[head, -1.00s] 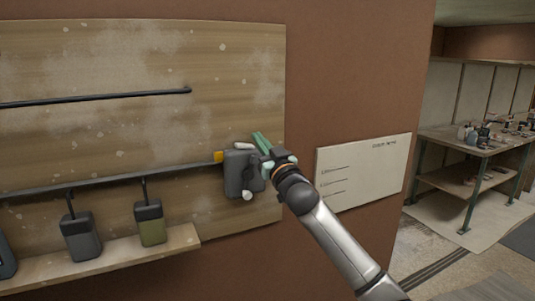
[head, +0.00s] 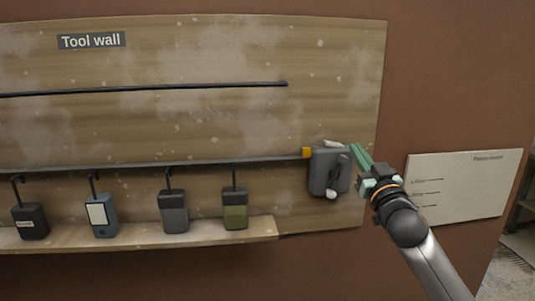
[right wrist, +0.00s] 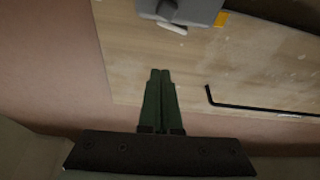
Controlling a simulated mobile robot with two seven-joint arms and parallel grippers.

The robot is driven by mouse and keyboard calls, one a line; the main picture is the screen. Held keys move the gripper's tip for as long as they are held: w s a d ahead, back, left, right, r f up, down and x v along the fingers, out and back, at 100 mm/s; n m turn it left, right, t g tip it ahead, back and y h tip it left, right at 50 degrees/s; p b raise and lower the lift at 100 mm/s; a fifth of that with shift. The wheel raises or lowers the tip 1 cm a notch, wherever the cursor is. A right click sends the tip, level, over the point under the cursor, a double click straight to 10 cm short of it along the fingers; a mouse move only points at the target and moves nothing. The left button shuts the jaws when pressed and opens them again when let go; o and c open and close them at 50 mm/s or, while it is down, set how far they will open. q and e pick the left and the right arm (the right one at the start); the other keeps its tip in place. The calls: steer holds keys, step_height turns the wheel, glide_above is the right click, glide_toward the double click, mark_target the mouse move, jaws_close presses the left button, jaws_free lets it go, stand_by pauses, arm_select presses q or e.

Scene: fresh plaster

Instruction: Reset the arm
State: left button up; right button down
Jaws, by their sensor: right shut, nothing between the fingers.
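My right gripper (head: 361,156) is in the head view, near the right edge of the wooden tool wall. Its green fingers are together with nothing between them, as the right wrist view (right wrist: 160,75) also shows. It is just right of a grey box (head: 326,176) with a dark lever and pale knobs. The box is mounted at the end of the lower rail, beside a yellow piece (head: 306,152). In the right wrist view the box (right wrist: 205,8) is at the top edge, apart from the fingertips. My left gripper is not in view.
The tool wall (head: 200,120) carries an upper black bar (head: 180,88) and a lower rail (head: 130,167). Several small devices, among them a green one (head: 235,210), hang above a narrow shelf (head: 265,229). A white notice board (head: 465,190) is on the brown wall right of my arm.

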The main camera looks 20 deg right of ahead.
steer(key=s+a+f+n+g+y+p, duration=0.15)
steer(key=a+f, duration=0.25)
steer(key=f, duration=0.6)
steer(key=s+a+f+g+y+p, duration=0.1)
steer(key=s+a+f+g, duration=0.25)
steer(key=f, duration=0.75)
steer(key=s+a+f+n+g+y+p, duration=0.15)
steer(key=a+f, duration=0.35)
steer(key=f, duration=0.5)
steer(key=s+a+f+g+y, duration=0.1)
steer(key=s+a+f+g, duration=0.1)
steer(key=s+a+f, duration=0.2)
steer(key=s+a+f+g+y+p, duration=0.1)
steer(key=s+a+f, duration=0.4)
steer(key=s, duration=0.6)
steer(key=s+a+f+g+y, duration=0.1)
steer(key=s+a+f+g, duration=0.2)
steer(key=s+a+f, duration=0.2)
step_height(320, 180, down, 3)
steer(key=shift+s+f+n, duration=0.1)
steer(key=shift+s+n, duration=0.2)
steer(key=shift+s, duration=0.9)
